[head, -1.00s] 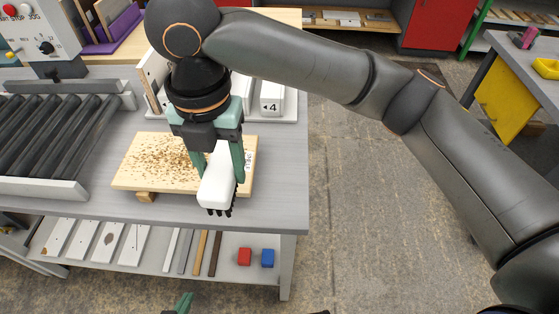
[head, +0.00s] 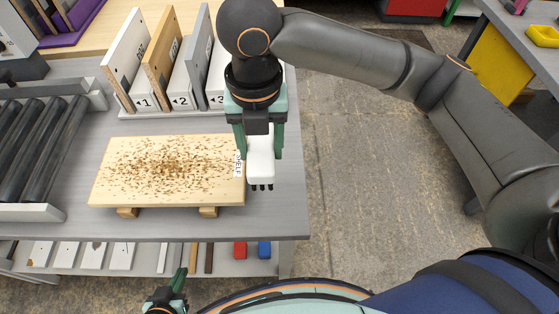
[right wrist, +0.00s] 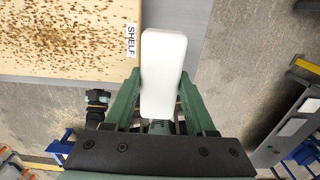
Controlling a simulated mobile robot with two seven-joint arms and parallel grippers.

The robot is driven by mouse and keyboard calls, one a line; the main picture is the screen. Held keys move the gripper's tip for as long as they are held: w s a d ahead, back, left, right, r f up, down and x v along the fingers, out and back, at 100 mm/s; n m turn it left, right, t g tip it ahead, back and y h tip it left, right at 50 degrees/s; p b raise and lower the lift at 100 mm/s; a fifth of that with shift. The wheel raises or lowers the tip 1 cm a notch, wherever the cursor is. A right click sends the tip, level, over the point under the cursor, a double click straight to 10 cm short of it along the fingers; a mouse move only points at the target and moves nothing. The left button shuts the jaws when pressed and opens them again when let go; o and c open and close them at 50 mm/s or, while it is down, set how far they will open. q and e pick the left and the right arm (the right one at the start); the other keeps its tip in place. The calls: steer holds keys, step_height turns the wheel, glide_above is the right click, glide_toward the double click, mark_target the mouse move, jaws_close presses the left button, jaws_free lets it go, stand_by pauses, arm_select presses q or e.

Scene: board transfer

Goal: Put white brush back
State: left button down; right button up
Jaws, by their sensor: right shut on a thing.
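The white brush (head: 261,163) has a white block body and dark bristles pointing down. My right gripper (head: 260,150) is shut on it and holds it just off the right end of a wooden board. The brush also shows in the right wrist view (right wrist: 163,70) between the green fingers. The board (head: 168,168) is covered with brown crumbs and rests on two small wooden blocks; its label reads SHELF in the right wrist view. My left gripper (head: 176,285) is at the bottom edge of the head view, partly cut off; its jaw state is unclear.
A rack of upright boards (head: 160,70) with numbered slots stands behind the board. A roller conveyor (head: 35,150) is on the left. The grey table (head: 295,200) ends just right of the brush. Red and blue blocks (head: 264,249) lie on the lower shelf.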

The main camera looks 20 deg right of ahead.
steer(key=d+f, duration=0.1)
steer(key=f, duration=0.1)
steer(key=d+f, duration=0.1)
steer(key=f, duration=0.1)
steer(key=d+f, duration=0.1)
steer(key=f, duration=0.1)
steer(key=shift+w+d+f+b, duration=0.2)
steer(key=shift+f+b, duration=0.1)
steer(key=shift+b, duration=0.1)
steer(key=shift+f, duration=0.25)
steer(key=shift+f, duration=0.15)
steer(key=o, duration=1.3)
step_height(320, 180, up, 12)
steer(key=shift+r+p, duration=0.2)
steer(key=shift+p, duration=0.75)
